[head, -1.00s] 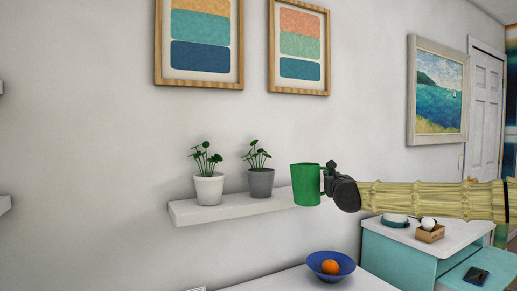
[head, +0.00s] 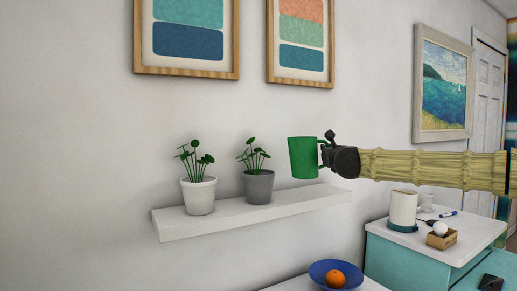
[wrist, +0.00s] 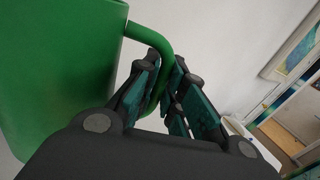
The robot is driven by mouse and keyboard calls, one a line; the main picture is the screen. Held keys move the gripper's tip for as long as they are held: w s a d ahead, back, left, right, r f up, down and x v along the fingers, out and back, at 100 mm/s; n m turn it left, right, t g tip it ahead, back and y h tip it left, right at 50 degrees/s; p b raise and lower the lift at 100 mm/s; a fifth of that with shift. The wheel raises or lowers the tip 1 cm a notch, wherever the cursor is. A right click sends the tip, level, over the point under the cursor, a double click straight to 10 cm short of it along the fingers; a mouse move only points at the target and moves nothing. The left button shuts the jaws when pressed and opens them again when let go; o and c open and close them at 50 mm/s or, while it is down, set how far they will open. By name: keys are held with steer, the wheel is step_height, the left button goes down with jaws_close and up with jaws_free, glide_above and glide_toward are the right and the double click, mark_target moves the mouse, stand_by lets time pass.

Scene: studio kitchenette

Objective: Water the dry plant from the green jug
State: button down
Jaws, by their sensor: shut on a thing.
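The green jug (head: 302,160) is held in the air, roughly upright, above the right part of the white wall shelf (head: 245,215). My gripper (head: 326,158) is shut on its handle from the right; the wrist view shows the fingers (wrist: 165,88) around the green handle, with the jug body (wrist: 60,70) at the left. Two leafy plants stand on the shelf: one in a white pot (head: 199,196), one in a grey pot (head: 259,187). The grey pot is nearer the jug, with a gap between. Both have green leaves; I cannot tell which is dry. The jug's inside is hidden.
Below the shelf, a blue bowl (head: 322,270) with an orange (head: 335,279) stands on a white surface. At right, a teal cabinet (head: 395,262) bears a white canister (head: 403,208) and a small box (head: 441,236). Framed pictures (head: 187,75) hang above; the air over the plants is clear.

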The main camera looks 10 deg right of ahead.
mark_target(326, 143)
steer(key=shift+s+a+r+n+p, duration=0.15)
steer(key=shift+r+n+p, duration=0.1)
steer(key=shift+r+p, duration=0.25)
steer(key=shift+w+a+r+n+p, duration=0.1)
steer(key=shift+a+r+n+p, duration=0.15)
steer(key=shift+r+p, duration=0.25)
steer(key=shift+s+a+r+n+p, duration=0.1)
steer(key=shift+r+n+p, duration=0.2)
steer(key=shift+r+p, duration=0.2)
steer(key=a+r+n+t+y+p, duration=0.1)
steer(key=a+r+n+t+p, duration=0.1)
steer(key=a+r+n+p, duration=0.6)
steer(key=shift+s+a+r+n+y+p, duration=0.15)
steer(key=shift+a+r+n+y+p, duration=0.2)
steer(key=shift+r+n+p, duration=2.35)
steer(key=shift+f+m+p, duration=0.5)
steer(key=shift+m+p, duration=0.5)
steer(key=shift+p, duration=0.25)
steer(key=shift+a+r+n+y+p, duration=0.25)
steer(key=shift+n+p, duration=0.05)
steer(key=shift+a+r+n+t+p, duration=0.3)
steer(key=shift+a+r+n+p, duration=0.45)
steer(key=shift+n+p, duration=0.4)
steer(key=shift+f, duration=0.1)
